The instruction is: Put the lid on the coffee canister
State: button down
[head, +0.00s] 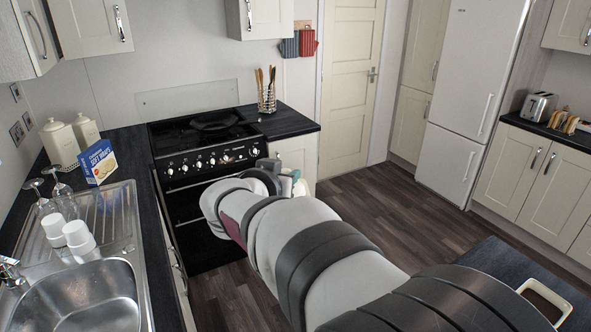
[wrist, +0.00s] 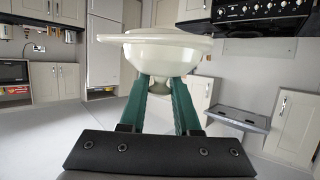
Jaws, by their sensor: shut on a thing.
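My gripper (wrist: 163,100) is shut on a cream lid (wrist: 165,52), with its green fingers around the lid's knob. The lid's wide rim faces away from the fingers in the wrist view. In the head view my arm hides most of my gripper (head: 296,175) and the lid, over the floor in front of the cooker. Two cream canisters stand on the left counter, a left one (head: 58,143) and a right one (head: 87,131). Both seem to have knobbed tops. I cannot read their labels or tell whether either is the coffee canister.
Glasses and white cups (head: 77,237) stand on the drainer beside the sink (head: 85,300). The black cooker (head: 205,165) and a utensil holder (head: 267,98) are farther right. The floor (head: 370,200) is clear.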

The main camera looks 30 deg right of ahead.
jog(key=shift+n+t+y, duration=0.5)
jog(key=shift+n+y, duration=0.1)
jog(key=shift+n, duration=0.1)
jog(key=a, duration=0.1)
jog(key=s+a+r, duration=0.1)
jog(key=a, duration=0.1)
jog(key=s+a+r, duration=0.1)
jog(key=shift+s+a, duration=0.1)
jog(key=shift+a, duration=0.05)
jog(key=s+d+f+m+g+h, duration=0.2)
jog(key=s+d+m+g, duration=0.2)
jog(key=d, duration=0.7)
jog(key=s+d+f+m+g+h, duration=0.15)
jog(key=s+d+m+g, duration=0.25)
jog(key=d, duration=0.7)
jog(key=s+d+f+m+g+h, duration=0.25)
jog(key=s+d+m+g, duration=0.2)
jog(key=d, duration=0.65)
jog(key=s+d+f+m+g+y, duration=0.2)
jog(key=s+d+f+m+g, duration=0.4)
jog(key=s, duration=0.6)
jog(key=s+d+f+m+g+y, duration=0.1)
jog(key=s+d+f+g+y, duration=0.2)
jog(key=s+d, duration=0.65)
notch_tip(320, 180, down, 5)
jog(key=s+a, duration=0.2)
jog(key=shift+a+t, duration=0.15)
jog(key=shift+t, duration=0.2)
jog(key=shift+s+f, duration=0.1)
jog(key=shift+f, duration=0.55)
